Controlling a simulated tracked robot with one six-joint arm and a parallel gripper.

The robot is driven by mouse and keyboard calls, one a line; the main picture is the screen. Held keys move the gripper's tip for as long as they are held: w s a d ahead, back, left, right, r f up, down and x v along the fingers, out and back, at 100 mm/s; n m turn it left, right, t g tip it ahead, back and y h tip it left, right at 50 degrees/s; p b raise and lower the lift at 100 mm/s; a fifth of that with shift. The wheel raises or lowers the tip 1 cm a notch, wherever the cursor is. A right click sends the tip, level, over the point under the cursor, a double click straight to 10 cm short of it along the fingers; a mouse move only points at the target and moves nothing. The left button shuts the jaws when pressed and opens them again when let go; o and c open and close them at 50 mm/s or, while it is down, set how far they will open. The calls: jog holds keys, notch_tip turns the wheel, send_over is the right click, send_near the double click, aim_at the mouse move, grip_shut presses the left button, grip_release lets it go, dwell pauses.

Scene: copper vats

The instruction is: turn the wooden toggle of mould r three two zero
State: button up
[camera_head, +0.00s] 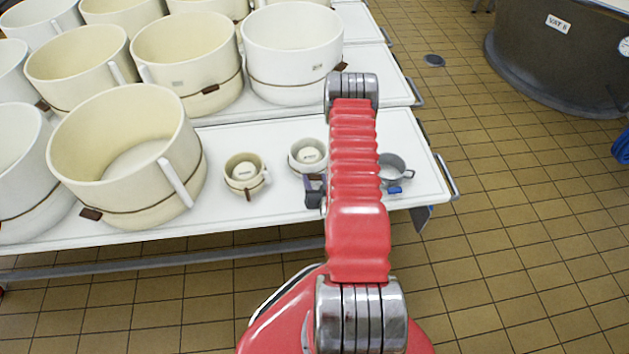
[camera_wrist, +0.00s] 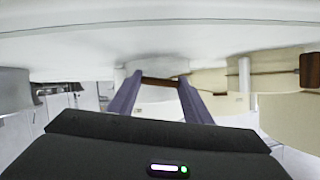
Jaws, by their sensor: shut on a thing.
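A small white mould (camera_head: 301,165) stands on the white table, partly hidden by my red arm. I cannot read its label. My gripper (camera_head: 316,183) is at its near side. In the wrist view, which looks upside down, the mould (camera_wrist: 150,94) lies beyond my two purple fingers. A brown wooden toggle (camera_wrist: 162,81) lies crosswise between the fingertips, and my gripper (camera_wrist: 161,78) is shut on it. The toggle lies roughly level in the wrist view. I cannot make it out in the head view.
A small cream mould (camera_head: 244,185) with its own toggle stands left of the white one. A metal cup (camera_head: 394,172) stands to the right, with a blue piece by it. Large moulds (camera_head: 128,150) crowd the table (camera_head: 225,215) at left and behind. A dark vat (camera_head: 555,60) stands at back right.

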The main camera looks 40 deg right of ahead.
jog(key=shift+w+n+g+h, duration=0.1)
jog(key=shift+n+g+h, duration=0.3)
jog(key=shift+n, duration=0.5)
jog(key=o, duration=0.8)
jog(key=shift+a, duration=0.1)
